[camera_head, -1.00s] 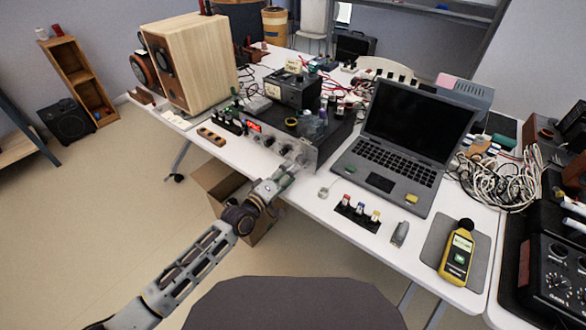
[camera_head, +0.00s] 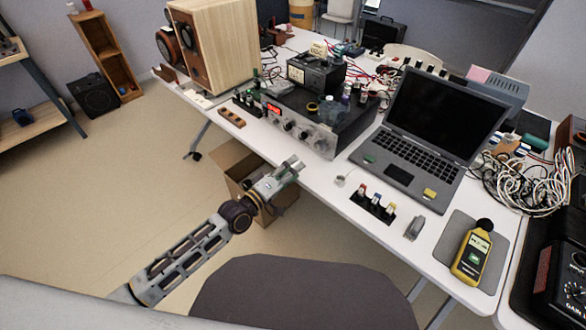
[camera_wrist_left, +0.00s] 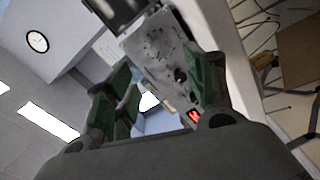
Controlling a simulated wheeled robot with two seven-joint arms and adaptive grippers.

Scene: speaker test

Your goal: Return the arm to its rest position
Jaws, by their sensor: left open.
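My left arm comes in from the lower left in the head view. Its gripper (camera_head: 293,166) is open and empty, off the front edge of the white table (camera_head: 318,178) and above a cardboard box on the floor. In the left wrist view the green-padded fingers (camera_wrist_left: 155,90) are spread apart with nothing between them. Beyond them shows the silver front of the amplifier (camera_wrist_left: 155,45), with a red display. The same amplifier (camera_head: 318,138) stands on the table in the head view. My right gripper is not in view.
The open cardboard box (camera_head: 233,162) stands under the table's front edge. A laptop (camera_head: 428,124), a yellow sound meter (camera_head: 471,256) and a wooden speaker (camera_head: 222,45) are on the table. A dark chair back (camera_head: 300,292) is at the front. Floor at left is clear.

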